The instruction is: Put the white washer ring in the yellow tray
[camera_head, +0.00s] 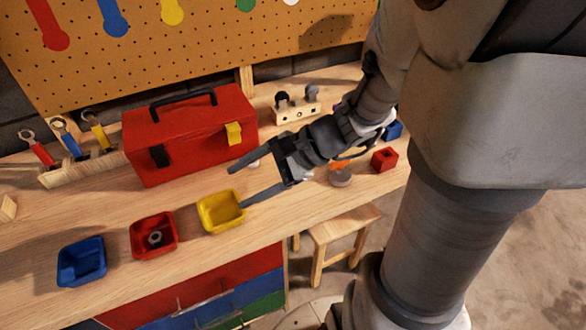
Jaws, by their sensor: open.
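The yellow tray (222,212) stands near the front edge of the workbench, right of the red tray, and looks empty. My gripper (240,186) is open, its two dark fingers spread and pointing left, with nothing seen between them. The lower fingertip is close to the yellow tray's right rim; I cannot tell its height. A small whitish thing (254,163) shows by the upper finger, mostly hidden by it. It may be the white washer ring, but its shape is not clear.
A red tray (139,248) holds a grey nut-like ring (154,238). A blue tray (67,274) stands to its left. A red toolbox (190,145) stands behind. A grey round piece with orange (341,178) and a red block (384,159) lie right of my gripper.

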